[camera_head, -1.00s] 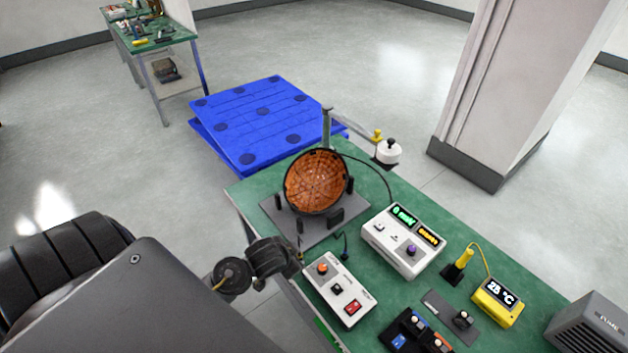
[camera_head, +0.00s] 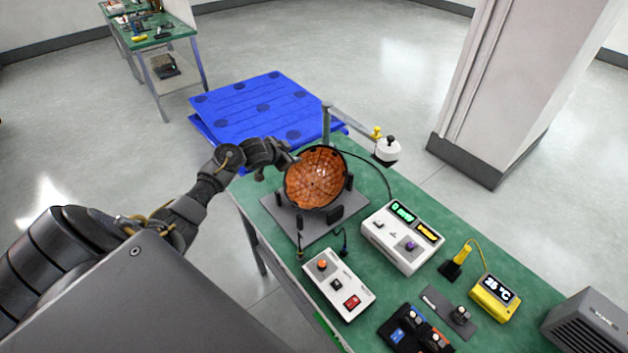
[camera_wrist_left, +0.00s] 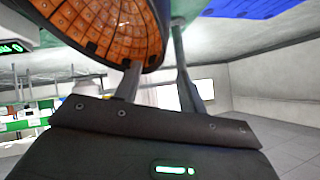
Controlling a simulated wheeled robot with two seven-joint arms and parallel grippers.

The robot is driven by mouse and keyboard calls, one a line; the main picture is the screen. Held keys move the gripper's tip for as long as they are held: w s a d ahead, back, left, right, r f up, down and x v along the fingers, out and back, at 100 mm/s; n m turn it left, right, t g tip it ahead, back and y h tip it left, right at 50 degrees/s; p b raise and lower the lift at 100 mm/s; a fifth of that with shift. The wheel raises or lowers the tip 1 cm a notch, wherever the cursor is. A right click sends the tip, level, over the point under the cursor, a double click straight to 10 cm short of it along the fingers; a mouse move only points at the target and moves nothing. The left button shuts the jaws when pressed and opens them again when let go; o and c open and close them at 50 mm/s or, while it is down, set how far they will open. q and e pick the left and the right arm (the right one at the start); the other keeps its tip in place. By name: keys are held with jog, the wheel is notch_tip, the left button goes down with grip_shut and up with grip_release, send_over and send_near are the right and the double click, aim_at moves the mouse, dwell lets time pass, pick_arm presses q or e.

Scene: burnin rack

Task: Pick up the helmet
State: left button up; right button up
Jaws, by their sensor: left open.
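The helmet (camera_head: 315,178) is an orange-brown bowl with a dark rim. Its hollow inside faces up toward the head camera, and it rests among dark posts on a grey base plate (camera_head: 315,228) on the green table. My left gripper (camera_head: 293,160) is at the helmet's upper left rim, open. In the left wrist view the helmet (camera_wrist_left: 105,28) fills the top, and its rim passes between the two fingers of the gripper (camera_wrist_left: 156,45) in the picture. I cannot tell whether a finger touches it. My right gripper is not in view.
The green table (camera_head: 375,290) also holds a white control box (camera_head: 338,285), a white meter (camera_head: 402,237) and a yellow thermometer (camera_head: 495,298). A metal pole with an arm (camera_head: 350,124) stands just behind the helmet. A blue pallet (camera_head: 262,108) lies beyond the table.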

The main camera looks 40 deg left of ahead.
aim_at(300, 153)
pick_arm(q)
jog(key=shift+p+x, duration=0.6)
jog(key=shift+x, duration=3.4)
grip_shut()
jog(key=shift+s, duration=0.1)
jog(key=shift+r, duration=0.2)
